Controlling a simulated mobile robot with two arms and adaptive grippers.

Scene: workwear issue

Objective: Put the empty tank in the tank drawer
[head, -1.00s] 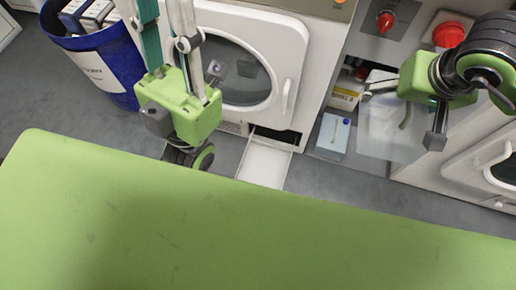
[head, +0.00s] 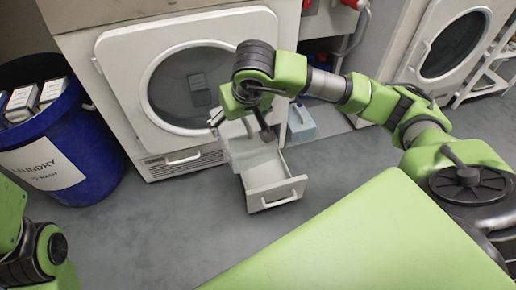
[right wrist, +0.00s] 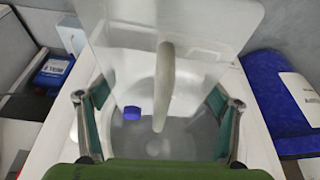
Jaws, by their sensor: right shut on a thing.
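My right gripper (head: 243,122) is shut on the tank (head: 250,152), a clear, see-through container. In the right wrist view the tank (right wrist: 205,30) is between the two fingers, with its pale handle (right wrist: 165,90) upright in the middle. The tank drawer (head: 277,197), white with a bar handle, is pulled out low at the front of the dryer. In the head view the tank overlaps the rear of the drawer; I cannot tell whether it is above it or partly inside. My left arm shows at the lower left, but its fingers are out of view.
The dryer (head: 120,62) with a round door stands behind the drawer. A blue laundry bin (head: 80,140) is at the left. A pale blue container (head: 301,122) stands right of the drawer. A green surface (head: 350,245) fills the lower right. Grey floor (head: 190,215) is clear in front.

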